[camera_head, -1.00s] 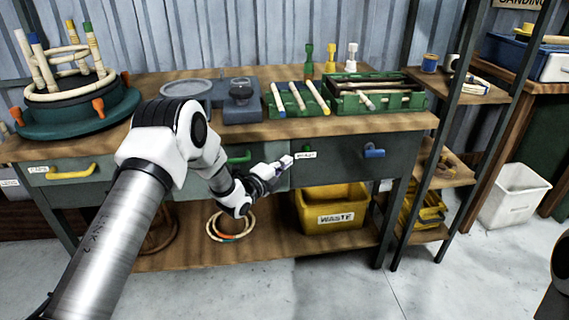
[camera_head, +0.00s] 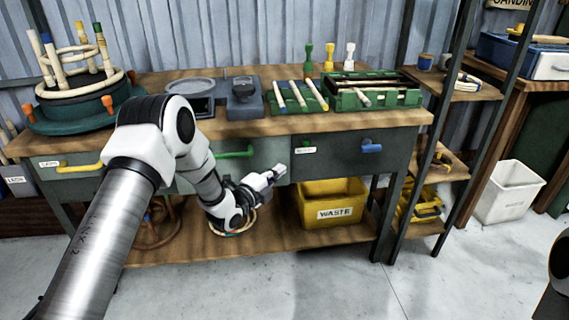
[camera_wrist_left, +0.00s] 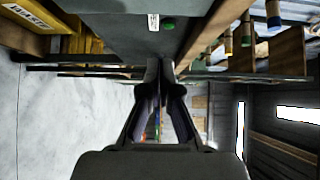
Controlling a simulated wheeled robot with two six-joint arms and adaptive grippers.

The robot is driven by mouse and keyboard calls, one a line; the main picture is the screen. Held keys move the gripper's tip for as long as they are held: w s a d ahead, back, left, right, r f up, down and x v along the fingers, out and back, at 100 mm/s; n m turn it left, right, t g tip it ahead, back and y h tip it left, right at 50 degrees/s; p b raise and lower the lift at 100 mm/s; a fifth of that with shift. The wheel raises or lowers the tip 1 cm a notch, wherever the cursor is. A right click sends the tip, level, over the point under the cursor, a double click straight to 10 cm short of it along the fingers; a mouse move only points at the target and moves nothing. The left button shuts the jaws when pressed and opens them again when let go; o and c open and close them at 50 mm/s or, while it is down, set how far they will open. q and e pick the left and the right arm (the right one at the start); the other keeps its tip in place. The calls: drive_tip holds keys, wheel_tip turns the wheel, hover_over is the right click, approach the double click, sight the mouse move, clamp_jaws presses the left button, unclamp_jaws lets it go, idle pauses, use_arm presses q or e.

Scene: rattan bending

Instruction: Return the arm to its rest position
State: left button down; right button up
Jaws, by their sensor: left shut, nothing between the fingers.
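My left arm comes in from the left in the head view. Its gripper (camera_head: 275,174) is in front of the drawer fronts, below the bench top and left of the yellow waste bin. It is shut and empty. In the left wrist view the two dark fingers (camera_wrist_left: 167,75) meet at their tips, with the grey-green drawer front beyond them. My right gripper is not in view; a dark rounded shape sits at the head view's right edge.
The workbench (camera_head: 390,125) holds a round jig, rattan poles and a green tray (camera_head: 375,97). Drawers have yellow, green and blue handles (camera_head: 371,148). The yellow waste bin (camera_head: 333,212) stands on the lower shelf. A shelf rack and a white bin (camera_head: 510,195) are at the right.

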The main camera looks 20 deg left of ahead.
use_arm(q)
drive_tip(key=v, duration=0.5)
drive_tip(key=s+d+f+n+g+y, duration=0.15)
drive_tip(key=s+d+f+g, duration=0.25)
drive_tip(key=s+f, duration=0.55)
drive_tip(key=s+d+f+n+g, duration=0.3)
drive_tip(key=s+d+f+g, duration=0.2)
drive_tip(key=s+f, duration=0.5)
drive_tip(key=s+f+n+g+y, duration=0.1)
drive_tip(key=s+f+n+g, duration=0.4)
drive_tip(key=s, duration=0.6)
drive_tip(key=s+a+n+g+y, duration=0.2)
drive_tip(key=s+a+n+g, duration=0.15)
drive_tip(key=s+n, duration=0.8)
wheel_tip(320, 180, up, 20)
drive_tip(key=p, duration=2)
drive_tip(key=shift+w+d+f+p, duration=0.2)
drive_tip(key=shift+w+d+p, duration=0.15)
